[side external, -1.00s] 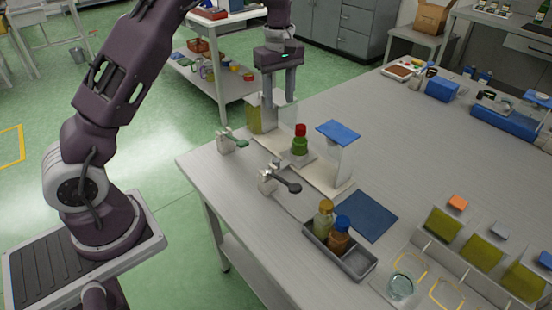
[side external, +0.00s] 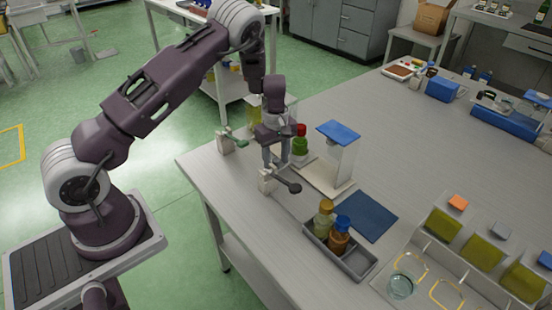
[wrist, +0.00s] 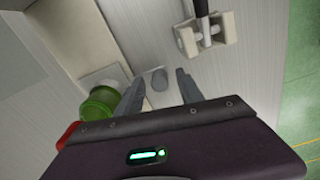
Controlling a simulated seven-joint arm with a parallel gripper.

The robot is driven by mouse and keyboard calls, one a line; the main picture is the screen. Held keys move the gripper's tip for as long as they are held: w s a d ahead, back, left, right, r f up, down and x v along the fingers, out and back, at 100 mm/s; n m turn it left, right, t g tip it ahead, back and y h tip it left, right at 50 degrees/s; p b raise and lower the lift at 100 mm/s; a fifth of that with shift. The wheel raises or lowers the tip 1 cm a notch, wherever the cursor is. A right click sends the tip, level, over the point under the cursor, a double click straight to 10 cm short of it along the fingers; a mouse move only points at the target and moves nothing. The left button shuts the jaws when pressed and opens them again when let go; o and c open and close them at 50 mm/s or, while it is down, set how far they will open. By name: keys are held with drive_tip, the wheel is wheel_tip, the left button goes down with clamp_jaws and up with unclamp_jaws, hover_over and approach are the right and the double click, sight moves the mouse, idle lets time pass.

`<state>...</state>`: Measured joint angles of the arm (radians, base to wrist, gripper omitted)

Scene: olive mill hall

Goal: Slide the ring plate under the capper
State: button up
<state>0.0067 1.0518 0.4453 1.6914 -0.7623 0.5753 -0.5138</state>
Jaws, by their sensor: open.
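A green bottle with a red cap (side external: 301,143) stands upright on the small pale ring plate (side external: 311,158). The bottle also shows at the left of the wrist view (wrist: 99,104), with the plate (wrist: 102,77) around its foot. The capper (side external: 340,155), a pale upright stand with a blue top, is to the right of the bottle. My gripper (side external: 275,163) is open and low beside the bottle, on its left. In the wrist view a grey knob (wrist: 158,80) shows between the open fingers; I cannot tell whether they touch it.
A green-handled clamp (side external: 230,141) and a black-handled clamp (side external: 277,181) stand close to my gripper. A grey tray (side external: 364,266) with two bottles and a blue mat (side external: 366,215) lie nearer the front. The table's middle right is clear.

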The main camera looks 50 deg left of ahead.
drive_tip(key=shift+c, duration=0.4)
clamp_jaws()
idle(0.9)
drive_tip(key=d, duration=1.2)
drive_tip(key=shift+d, duration=0.3)
